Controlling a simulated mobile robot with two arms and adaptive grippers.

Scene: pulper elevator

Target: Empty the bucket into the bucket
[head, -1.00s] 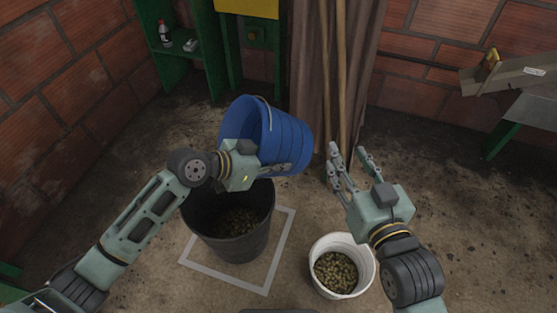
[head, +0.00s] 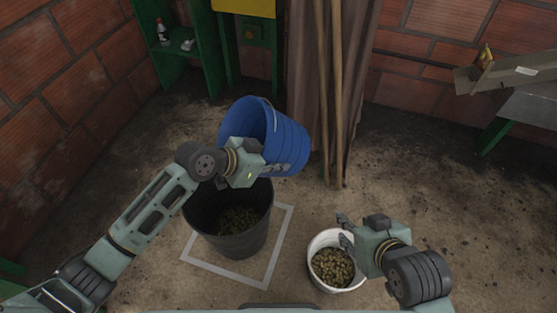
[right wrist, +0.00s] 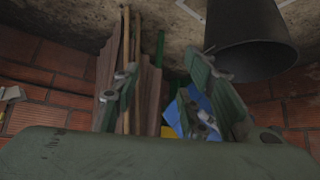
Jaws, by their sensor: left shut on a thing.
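The blue bucket (head: 289,138) is tilted on its side above the back of the black bucket (head: 238,243). My left gripper (head: 278,168) is shut on the blue bucket at its lower edge. The black bucket stands upright on the floor with brownish-green berries (head: 238,219) inside. A white bucket (head: 325,284) stands to its right, holding similar berries (head: 331,266). My right gripper (head: 345,231) is open and empty by the white bucket's back right rim; contact cannot be told. In the right wrist view, its spread fingers partly hide the blue bucket (right wrist: 174,112); the black bucket (right wrist: 250,35) shows at top right.
A pale square outline (head: 283,235) marks the floor around the black bucket. A green shelf (head: 168,65) is at the back left, and a metal chute (head: 510,72) at the right. Floor at the right is clear.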

